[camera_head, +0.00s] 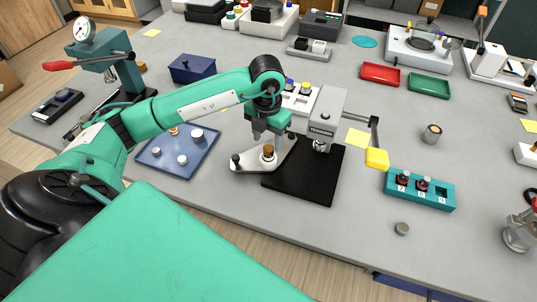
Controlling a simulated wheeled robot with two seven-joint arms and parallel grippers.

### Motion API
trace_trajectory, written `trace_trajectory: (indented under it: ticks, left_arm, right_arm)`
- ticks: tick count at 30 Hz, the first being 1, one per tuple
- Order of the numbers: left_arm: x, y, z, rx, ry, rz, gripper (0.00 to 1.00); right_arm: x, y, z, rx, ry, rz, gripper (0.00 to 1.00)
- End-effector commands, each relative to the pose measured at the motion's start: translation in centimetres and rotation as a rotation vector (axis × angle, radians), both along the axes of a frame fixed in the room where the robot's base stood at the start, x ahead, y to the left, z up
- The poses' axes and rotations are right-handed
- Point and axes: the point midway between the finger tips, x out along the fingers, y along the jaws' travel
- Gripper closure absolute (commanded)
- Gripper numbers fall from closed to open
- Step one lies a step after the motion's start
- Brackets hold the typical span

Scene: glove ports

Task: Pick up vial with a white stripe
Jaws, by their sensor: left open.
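My left gripper (267,134) is open, pointing down just above a small brown-capped item (268,153) on the light grey arm of a press fixture; I cannot tell whether they touch. I cannot make out a white stripe on it. A white block (300,104) behind my gripper carries a blue-capped and a yellow-capped item, partly hidden by my arm. My right gripper is not in view.
The grey press (327,112) with a yellow-ended lever (376,158) stands on a black base (305,180) close right of my gripper. A blue tray (180,165) with several small pieces lies left. A grey cap (402,228) sits near the front edge. Red (380,74) and green (429,84) trays lie behind.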

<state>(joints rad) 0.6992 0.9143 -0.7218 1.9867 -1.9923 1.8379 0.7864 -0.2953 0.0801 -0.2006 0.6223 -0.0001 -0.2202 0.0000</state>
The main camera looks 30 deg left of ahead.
Motion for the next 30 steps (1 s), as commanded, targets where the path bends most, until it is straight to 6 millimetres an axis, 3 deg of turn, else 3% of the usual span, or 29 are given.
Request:
trace_trajectory:
  ticks: [6, 10, 19, 26, 30]
  left_arm:
    - [-0.1, -0.3, -2.4, -0.001, 0.006, 0.000, 0.48]
    - [0.0, -0.3, -4.2, 0.000, 0.003, 0.000, 0.48]
    - [0.0, -0.3, -4.9, 0.000, 0.001, -0.001, 0.48]
    - [0.0, -0.3, -4.9, 0.000, 0.001, -0.001, 0.91]
    - [0.1, -0.3, -4.9, 0.000, 0.000, -0.001, 0.95]
  right_arm:
    - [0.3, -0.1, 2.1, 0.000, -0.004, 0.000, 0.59]
    - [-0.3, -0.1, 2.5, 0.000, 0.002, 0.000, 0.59]
    - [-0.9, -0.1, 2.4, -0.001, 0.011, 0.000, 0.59]
    - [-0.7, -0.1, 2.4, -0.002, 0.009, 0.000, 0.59]
    - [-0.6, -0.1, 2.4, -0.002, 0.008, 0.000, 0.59]
